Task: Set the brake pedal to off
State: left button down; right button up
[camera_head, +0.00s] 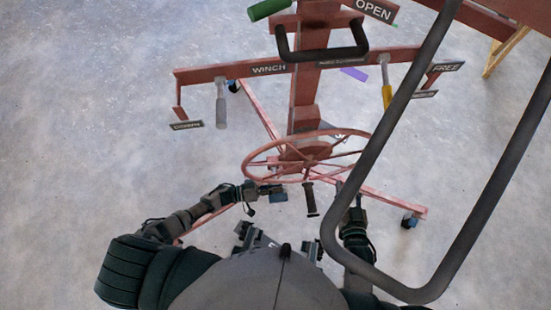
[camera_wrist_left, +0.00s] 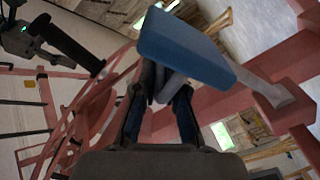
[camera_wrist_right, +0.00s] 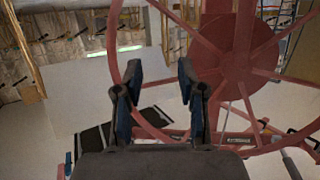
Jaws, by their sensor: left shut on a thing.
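The blue pedal (camera_head: 275,194), which I take as the brake pedal, sits at the near side of the red panel lift, left of the black crank handle (camera_head: 311,198). My left gripper (camera_head: 262,189) is at the pedal's left end. In the left wrist view the blue pedal (camera_wrist_left: 190,45) is on a grey metal arm, and the fingers of my left gripper (camera_wrist_left: 160,82) are shut on it, their tips partly hidden against its underside. My right gripper (camera_wrist_right: 160,78) is open and empty, facing the red handwheel (camera_wrist_right: 228,55); in the head view it is below the wheel's right side.
The red handwheel (camera_head: 305,155) stands above the pedal. A crossbar carries a WINCH sign (camera_head: 268,69), a grey lever (camera_head: 220,105) and a yellow lever (camera_head: 386,88). A dark tube frame (camera_head: 485,210) crosses the right side. The floor at left is clear.

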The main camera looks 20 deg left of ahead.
pick_arm(q)
jog(key=shift+w+a+r, duration=0.2)
jog(key=shift+w+a, duration=0.15)
jog(key=shift+a, duration=0.05)
pick_arm(e)
jog(key=shift+s+d+f+g, duration=0.25)
jog(key=shift+s+f+g, duration=0.25)
jog(key=shift+f+g, duration=0.25)
jog(key=shift+f, duration=0.1)
pick_arm(q)
jog(key=c, duration=1.2)
grip_release()
jog(key=shift+c, duration=0.2)
pick_arm(e)
jog(key=shift+w+a, duration=0.1)
jog(key=shift+a, duration=0.1)
pick_arm(q)
jog(key=v, duration=1.2)
pick_arm(e)
jog(key=shift+d, duration=0.1)
